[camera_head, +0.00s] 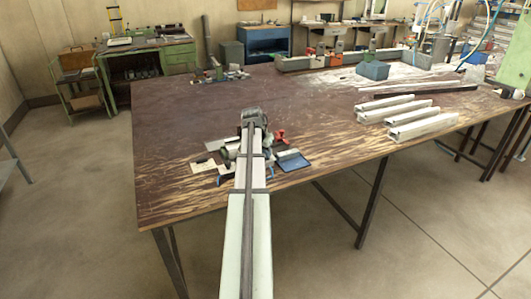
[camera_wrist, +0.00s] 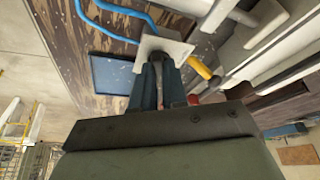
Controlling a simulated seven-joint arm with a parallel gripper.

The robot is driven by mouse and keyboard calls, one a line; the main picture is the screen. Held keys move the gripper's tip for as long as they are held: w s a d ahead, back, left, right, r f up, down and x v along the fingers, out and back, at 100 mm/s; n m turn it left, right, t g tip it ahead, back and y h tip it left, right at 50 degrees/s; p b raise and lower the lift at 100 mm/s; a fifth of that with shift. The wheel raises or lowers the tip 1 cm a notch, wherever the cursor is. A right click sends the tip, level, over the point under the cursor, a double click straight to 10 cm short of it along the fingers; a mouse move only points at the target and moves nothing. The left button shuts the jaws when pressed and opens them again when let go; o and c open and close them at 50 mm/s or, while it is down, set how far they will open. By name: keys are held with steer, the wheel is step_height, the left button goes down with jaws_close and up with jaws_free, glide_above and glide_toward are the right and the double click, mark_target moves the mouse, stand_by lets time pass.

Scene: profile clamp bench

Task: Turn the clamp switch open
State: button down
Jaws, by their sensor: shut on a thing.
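The clamp (camera_head: 231,152) stands near the front of the brown bench, partly hidden by my arm. A red part (camera_head: 281,135) shows at its right side. In the wrist view, my gripper (camera_wrist: 158,64) has its two dark blue fingers close together at a pale square plate (camera_wrist: 165,45). They are shut on a small dark part, which appears to be the clamp switch (camera_wrist: 159,57); the fingers cover most of it. A yellow-orange handle (camera_wrist: 202,68) sits just right of the fingertips. My gripper's fingertips are hidden in the head view.
A blue flat tray (camera_wrist: 113,76) lies beside the clamp. Light metal profiles (camera_head: 405,115) lie on the right of the bench (camera_head: 180,115), with a blue box (camera_head: 373,70) behind. Blue hoses (camera_wrist: 120,12) run close to the gripper. The bench's left part is mostly clear.

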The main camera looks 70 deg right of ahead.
steer(key=shift+s+n, duration=0.1)
steer(key=shift+n, duration=0.2)
steer(key=n, duration=0.2)
steer(key=n+t, duration=0.2)
steer(key=n, duration=0.1)
steer(key=shift+s+f+n, duration=0.1)
steer(key=shift+s+n, duration=0.15)
steer(key=shift+n, duration=0.05)
steer(key=n+t, duration=0.1)
steer(key=n, duration=0.1)
steer(key=n+t+y, duration=0.1)
steer(key=n, duration=0.2)
steer(key=shift+s+d+n, duration=0.1)
steer(key=shift+n, duration=0.2)
stand_by(0.3)
steer(key=c, duration=1.2)
jaws_free()
steer(key=shift+o, duration=0.2)
steer(key=v, duration=1.3)
steer(key=shift+s+r, duration=0.35)
